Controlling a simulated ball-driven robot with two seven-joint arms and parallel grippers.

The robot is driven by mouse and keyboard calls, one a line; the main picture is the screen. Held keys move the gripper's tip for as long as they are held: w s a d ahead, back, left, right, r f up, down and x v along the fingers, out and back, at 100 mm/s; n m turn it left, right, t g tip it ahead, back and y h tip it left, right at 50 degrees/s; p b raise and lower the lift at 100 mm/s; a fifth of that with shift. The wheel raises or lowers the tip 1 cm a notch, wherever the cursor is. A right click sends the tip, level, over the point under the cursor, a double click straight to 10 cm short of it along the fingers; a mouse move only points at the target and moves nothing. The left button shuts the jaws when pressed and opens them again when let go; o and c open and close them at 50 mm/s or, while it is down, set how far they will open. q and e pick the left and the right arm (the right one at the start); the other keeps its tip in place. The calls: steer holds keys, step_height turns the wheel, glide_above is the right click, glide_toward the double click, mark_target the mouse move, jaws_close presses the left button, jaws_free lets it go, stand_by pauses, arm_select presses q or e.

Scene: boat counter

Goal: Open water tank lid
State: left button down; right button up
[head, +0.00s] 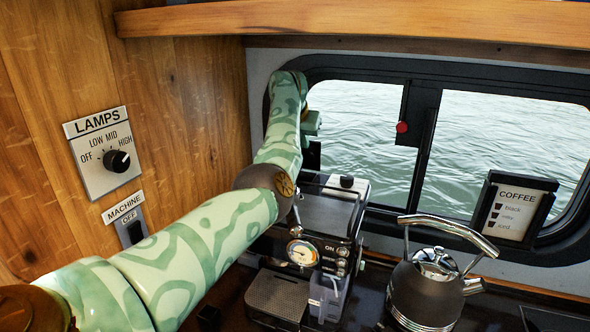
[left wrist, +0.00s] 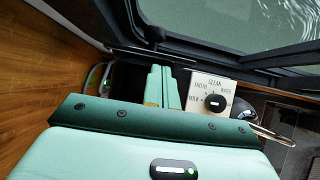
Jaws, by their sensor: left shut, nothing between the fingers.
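The coffee machine (head: 342,222) stands on the counter by the window, with a gauge and an ON button on its front. The water tank lid cannot be made out clearly; my arm covers part of the machine's left and rear side. My left gripper (head: 311,122) is behind the machine's rear left, close to the window frame. In the left wrist view its pale green fingers (left wrist: 160,84) are together and empty, over a dark area left of the machine's CLEAN dial panel (left wrist: 212,100). Whether they touch anything cannot be told. My right gripper is not in view.
A kettle (head: 427,290) stands right of the machine, and a COFFEE sign (head: 515,209) is by the window. The wooden wall (head: 190,90) with the LAMPS dial (head: 117,160) and MACHINE switch (head: 134,231) is close on the left. A shelf (head: 370,22) overhangs above.

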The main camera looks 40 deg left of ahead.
arm_select(q)
steer(key=shift+s+r, duration=0.1)
steer(key=shift+r, duration=0.05)
steer(key=v, duration=0.7)
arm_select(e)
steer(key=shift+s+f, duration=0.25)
arm_select(q)
steer(key=shift+s, duration=0.15)
